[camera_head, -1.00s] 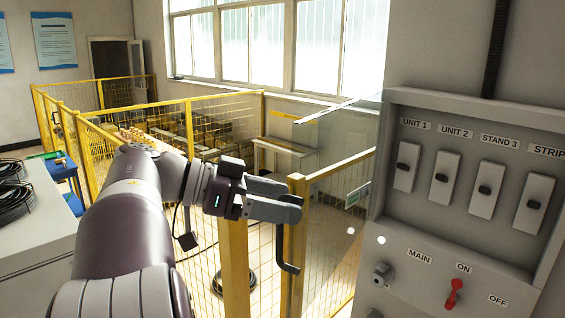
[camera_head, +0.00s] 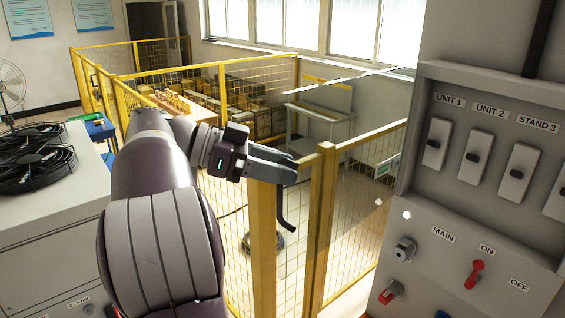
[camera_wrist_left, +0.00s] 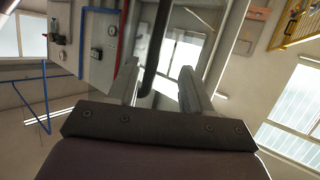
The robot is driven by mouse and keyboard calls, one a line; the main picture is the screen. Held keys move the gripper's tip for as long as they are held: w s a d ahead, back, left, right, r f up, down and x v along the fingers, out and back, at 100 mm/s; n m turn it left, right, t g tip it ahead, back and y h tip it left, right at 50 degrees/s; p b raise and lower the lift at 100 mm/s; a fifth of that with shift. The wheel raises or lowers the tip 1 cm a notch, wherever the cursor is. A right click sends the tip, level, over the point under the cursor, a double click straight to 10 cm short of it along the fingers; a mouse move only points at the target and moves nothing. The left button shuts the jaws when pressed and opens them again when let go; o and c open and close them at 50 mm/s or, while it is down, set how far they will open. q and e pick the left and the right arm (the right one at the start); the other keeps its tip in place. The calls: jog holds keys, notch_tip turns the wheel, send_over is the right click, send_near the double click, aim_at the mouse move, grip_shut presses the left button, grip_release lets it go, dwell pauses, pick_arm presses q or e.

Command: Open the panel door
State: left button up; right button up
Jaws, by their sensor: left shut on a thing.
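The panel door is a clear pane (camera_head: 362,105), standing swung out from the left edge of the grey control panel (camera_head: 420,205). Its thin top edge shows against the window wall. My left gripper (camera_head: 287,167) is shut on the dark bent handle (camera_head: 286,213) at the outer side of the pane. The lower end of the handle hangs below the fingers. In the left wrist view, the dark handle (camera_wrist_left: 159,45) runs between the two fingers (camera_wrist_left: 158,88). My right gripper is not in view.
Labelled switches (camera_head: 473,157) and a red main switch (camera_head: 475,272) are on the panel. Yellow mesh fencing (camera_head: 318,225) stands behind my left arm. A grey cabinet with black fans (camera_head: 35,160) stands at the left.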

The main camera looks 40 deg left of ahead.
pick_arm(q)
jog(key=a+p, duration=0.4)
jog(key=a, duration=0.3)
jog(key=shift+s+a+f, duration=0.25)
jog(key=shift+a, duration=0.05)
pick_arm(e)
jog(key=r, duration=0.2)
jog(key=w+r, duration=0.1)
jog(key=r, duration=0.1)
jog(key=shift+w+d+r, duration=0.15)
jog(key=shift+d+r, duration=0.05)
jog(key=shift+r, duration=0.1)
pick_arm(q)
jog(key=shift+p, duration=0.45)
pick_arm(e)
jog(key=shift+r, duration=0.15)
pick_arm(q)
jog(key=shift+s, duration=0.1)
